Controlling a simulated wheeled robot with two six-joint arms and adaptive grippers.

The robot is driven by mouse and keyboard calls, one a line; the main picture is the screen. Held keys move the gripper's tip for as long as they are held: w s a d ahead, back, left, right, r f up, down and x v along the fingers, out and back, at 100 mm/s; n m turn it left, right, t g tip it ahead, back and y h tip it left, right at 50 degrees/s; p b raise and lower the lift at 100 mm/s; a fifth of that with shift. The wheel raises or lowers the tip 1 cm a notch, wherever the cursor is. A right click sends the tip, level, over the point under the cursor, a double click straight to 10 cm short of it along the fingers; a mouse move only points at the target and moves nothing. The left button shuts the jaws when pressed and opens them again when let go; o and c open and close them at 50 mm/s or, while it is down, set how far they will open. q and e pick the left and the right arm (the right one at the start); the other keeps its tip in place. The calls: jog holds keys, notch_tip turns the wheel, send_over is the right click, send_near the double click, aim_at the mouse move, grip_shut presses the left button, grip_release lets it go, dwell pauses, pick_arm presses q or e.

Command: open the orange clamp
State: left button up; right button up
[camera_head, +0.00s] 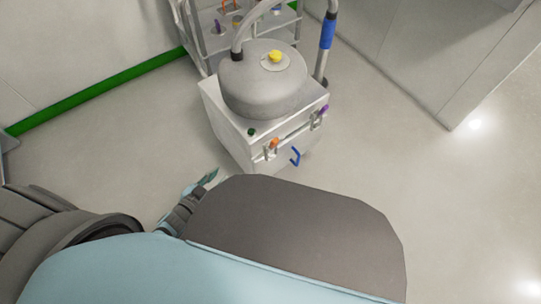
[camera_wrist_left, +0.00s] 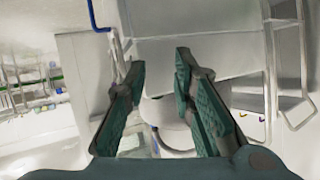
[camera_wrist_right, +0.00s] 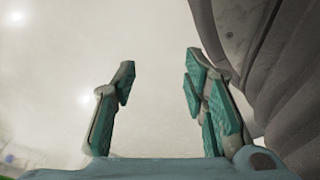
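The orange clamp (camera_head: 274,144) sits on the upper front edge of a grey box-shaped machine (camera_head: 232,136) in the head view. I cannot make it out in either wrist view. My left gripper (camera_head: 207,179) is partly hidden behind my own arm, below and left of the clamp and apart from it. In the left wrist view the left gripper (camera_wrist_left: 160,75) is open, with nothing between its fingers. My right gripper (camera_wrist_right: 160,80) is open and empty over bare floor in the right wrist view. It does not show in the head view.
A round grey lid with a yellow knob (camera_head: 275,56) tops the machine. A purple clamp (camera_head: 323,111), a green knob (camera_head: 251,131) and a blue handle (camera_head: 296,156) are near its front. A hose with a blue sleeve (camera_head: 327,33) rises behind. Floor (camera_head: 400,170) is clear to the right.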

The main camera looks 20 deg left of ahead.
pick_arm(q)
jog(key=w+d+m+t+h+b, duration=0.2)
jog(key=w+d+m+h+b, duration=0.1)
jog(key=w+h, duration=0.1)
pick_arm(e)
jog(key=w+f+t+b, duration=0.1)
jog(key=w+f+b, duration=0.25)
jog(key=f, duration=0.45)
pick_arm(q)
jog(key=m+h, duration=0.3)
jog(key=h, duration=0.1)
send_near(271, 145)
jog(key=x, duration=0.4)
jog(key=shift+w+d+r+b, duration=0.15)
jog(key=shift+w+b, duration=0.2)
jog(key=b+x, duration=0.1)
jog(key=x, duration=0.4)
jog(key=shift+w+d+b, duration=0.25)
jog(key=shift+d+b, duration=0.1)
jog(key=shift+b, duration=0.05)
jog(key=shift+w+d, duration=0.2)
jog(key=shift+w, duration=0.1)
pick_arm(e)
jog(key=w+a+r, duration=0.1)
jog(key=w+r, duration=0.2)
jog(key=w, duration=0.2)
jog(key=shift+a+r, duration=0.15)
jog(key=shift+a, duration=0.15)
pick_arm(q)
grip_shut()
